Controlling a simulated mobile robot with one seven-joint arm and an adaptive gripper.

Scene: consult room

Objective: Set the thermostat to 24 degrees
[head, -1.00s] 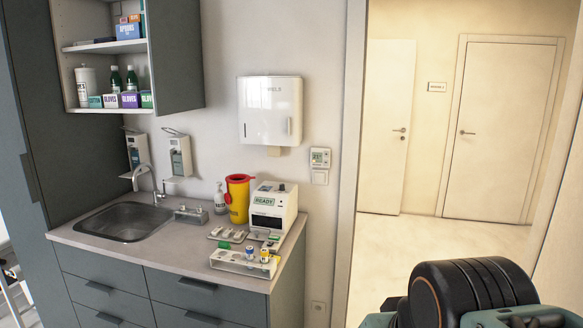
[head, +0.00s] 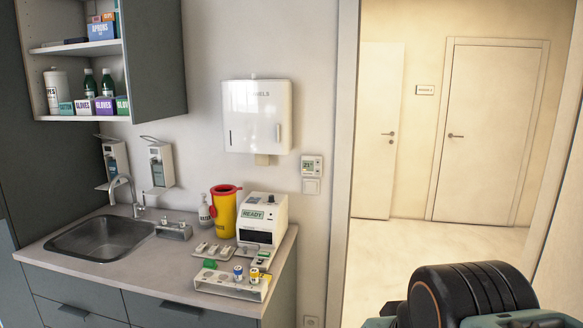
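The thermostat (head: 312,167) is a small white wall unit with a grey display, on the wall between the towel dispenser and the doorway. Its display seems to read about 21, but the digits are small. A white switch plate (head: 311,186) sits just below it. Part of my arm shows at the bottom right, apart from the thermostat. My gripper's fingers are not in view.
A counter (head: 62,285) with a sink (head: 100,238) stands below and left of the thermostat. On it are a white device marked READY (head: 262,219), a yellow bin (head: 223,212) and a tube rack (head: 231,287). A towel dispenser (head: 257,117) hangs left. The doorway floor (head: 430,262) is clear.

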